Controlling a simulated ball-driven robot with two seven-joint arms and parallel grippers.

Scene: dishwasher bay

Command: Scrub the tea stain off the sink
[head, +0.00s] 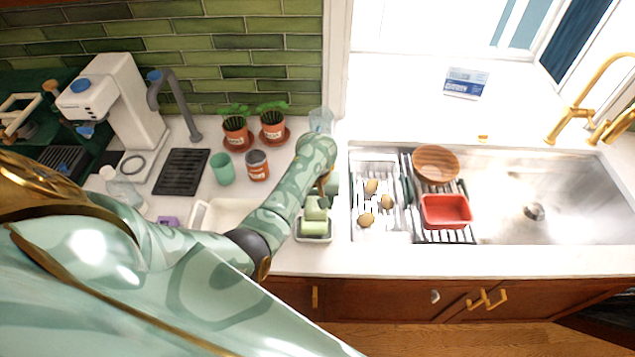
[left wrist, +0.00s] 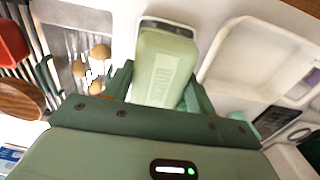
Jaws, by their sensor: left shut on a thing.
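My left gripper (head: 318,200) is at the counter left of the sink (head: 510,185), shut on a pale green sponge (head: 316,209). In the left wrist view the sponge (left wrist: 165,65), with lettering on its face, sits between the fingers (left wrist: 158,90). The steel basin has a dark drain (head: 534,211); I cannot make out a clear tea stain. My right gripper is not in view.
In the sink's left part are a rack with several potatoes (head: 387,202), a red tub (head: 446,210) and a wooden bowl (head: 436,163). A gold faucet (head: 585,100) stands behind it. Potted plants (head: 236,132) and a white tray (head: 203,215) are left. The basin's right half is clear.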

